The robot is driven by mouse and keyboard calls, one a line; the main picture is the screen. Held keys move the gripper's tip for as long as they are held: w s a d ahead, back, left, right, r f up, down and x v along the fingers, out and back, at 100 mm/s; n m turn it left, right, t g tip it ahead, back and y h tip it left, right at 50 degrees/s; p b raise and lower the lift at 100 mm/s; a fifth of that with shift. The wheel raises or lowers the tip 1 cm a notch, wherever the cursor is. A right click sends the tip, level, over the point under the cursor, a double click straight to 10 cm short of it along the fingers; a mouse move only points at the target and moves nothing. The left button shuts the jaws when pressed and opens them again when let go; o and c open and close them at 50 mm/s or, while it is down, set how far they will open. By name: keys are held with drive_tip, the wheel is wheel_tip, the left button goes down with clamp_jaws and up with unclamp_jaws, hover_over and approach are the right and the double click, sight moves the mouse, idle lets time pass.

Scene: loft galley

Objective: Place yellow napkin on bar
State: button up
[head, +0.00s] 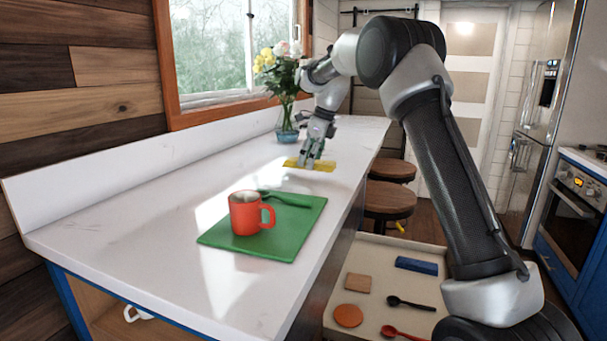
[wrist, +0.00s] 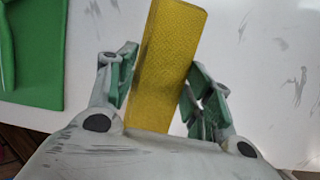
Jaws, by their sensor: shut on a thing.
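The yellow napkin (head: 322,165) is a flat folded strip at the white bar (head: 130,235) top, beyond the green board. My gripper (head: 310,160) points down over it and is shut on it. In the wrist view the napkin (wrist: 172,45) runs between the two fingers of my gripper (wrist: 160,80). It lies on or just above the bar; I cannot tell whether there is a gap. Its near end is hidden by my gripper's body in the wrist view.
A red mug (head: 246,214) and a green utensil (head: 285,199) are on the green board (head: 290,225). A flower vase (head: 287,125) stands behind my gripper. Stools (head: 390,200) and a tray (head: 375,260) with several items are right of the bar.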

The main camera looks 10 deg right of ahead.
drive_tip(key=shift+f, duration=2)
drive_tip(key=shift+f, duration=0.1)
drive_tip(key=o, duration=1)
